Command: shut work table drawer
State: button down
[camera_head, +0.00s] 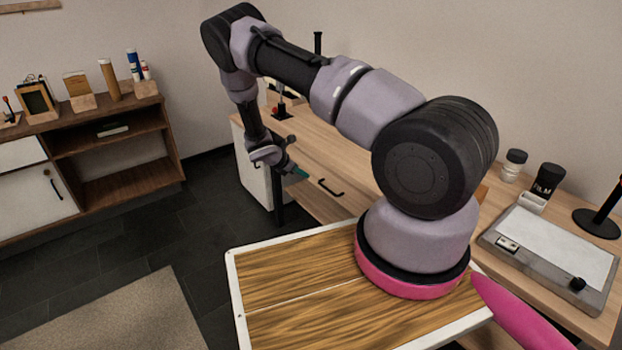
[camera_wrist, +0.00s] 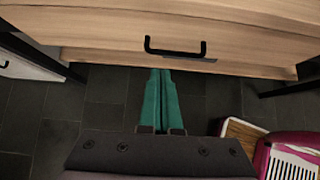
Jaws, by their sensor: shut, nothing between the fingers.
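The work table (camera_head: 345,150) has a light wood top and stands along the back wall in the head view. Its wooden drawer (camera_wrist: 110,40) fills the upper part of the wrist view, with a black bar handle (camera_wrist: 175,52) on its front. The handle also shows in the head view (camera_head: 330,190). I cannot tell how far the drawer stands out. My gripper (camera_wrist: 160,72) has green fingers, shut together and empty. The fingertips appear just below the handle in the wrist view; contact with the drawer front is unclear. In the head view my gripper (camera_head: 301,173) is left of the handle.
The tabletop holds a light box (camera_head: 550,250), jars (camera_head: 513,165) and a black lamp stand (camera_head: 597,222) at the right. A low cabinet (camera_head: 90,165) stands at the left. The dark tiled floor (camera_head: 185,215) between is clear.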

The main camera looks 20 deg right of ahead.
jog(key=t+h, duration=0.2)
jog(key=h, duration=0.3)
send_near(333, 179)
jog(key=d+f, duration=0.1)
jog(key=w+d+f, duration=0.1)
jog(key=d, duration=0.1)
jog(key=w+d+f, duration=0.1)
jog(key=shift+d+f, duration=0.1)
jog(key=shift+d, duration=0.25)
jog(key=shift+w+d, duration=0.15)
jog(key=shift+d, duration=0.4)
jog(key=shift+g, duration=0.3)
jog(key=d, duration=0.2)
jog(key=w+d, duration=0.1)
jog(key=d, duration=0.1)
jog(key=shift+w+d, duration=0.15)
